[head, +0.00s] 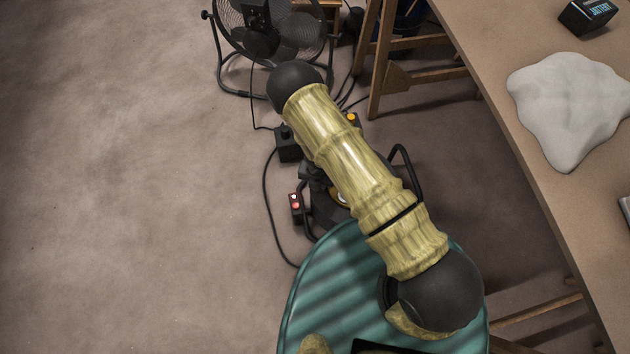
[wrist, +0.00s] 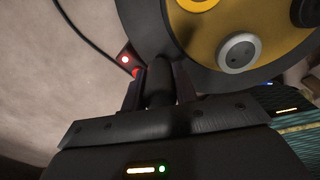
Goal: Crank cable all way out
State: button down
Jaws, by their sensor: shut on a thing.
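The cable reel shows in the wrist view as a yellow disc (wrist: 275,45) with a grey round knob and a dark rim (wrist: 148,25). In the head view the reel's dark body (head: 325,208) is mostly covered by my arm. My gripper (wrist: 159,80) is shut on a dark upright grip, which looks like the reel's crank handle (wrist: 160,88), beside the dark rim. My gripper is hidden in the head view. A black cable (head: 266,205) curves over the floor left of the reel, and a dark cable (wrist: 82,32) also crosses the wrist view.
A small box with red lights (head: 296,207) is beside the reel. A fan (head: 262,32) stands behind it, with more cables on the floor. A workbench (head: 492,62) on the right bears a white cloth (head: 570,108) and a battery (head: 587,15). The floor at left is clear.

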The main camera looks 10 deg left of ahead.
jog(key=c, duration=1.1)
grip_release()
jog(key=shift+r, duration=0.1)
notch_tip(320, 180, up, 17)
jog(key=p, duration=0.6)
